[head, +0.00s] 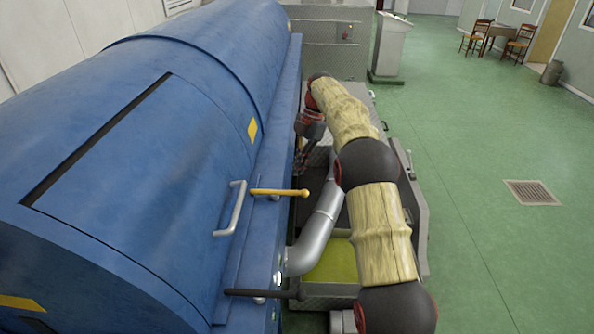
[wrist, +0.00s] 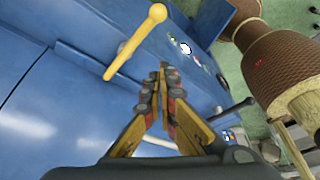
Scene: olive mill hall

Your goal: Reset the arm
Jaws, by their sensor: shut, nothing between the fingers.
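My gripper (wrist: 161,76) is shut, its fingertips together with nothing between them. In the head view my gripper (head: 304,158) hangs beside the right flank of the big blue machine (head: 190,130), partly hidden behind my arm. My arm is stretched forward and bent down at its far end. In the wrist view a yellow lever (wrist: 135,42) with a round knob lies beyond the fingertips, apart from them. The yellow lever (head: 278,192) also shows in the head view, sticking out to the right from the blue machine.
A black lever (head: 260,293) and a pale handle (head: 231,208) are on the blue machine. A steel pipe (head: 318,230) runs down beside an open box with yellow-green contents (head: 335,262). Open green floor (head: 480,130) with a drain grate (head: 532,193) lies to the right.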

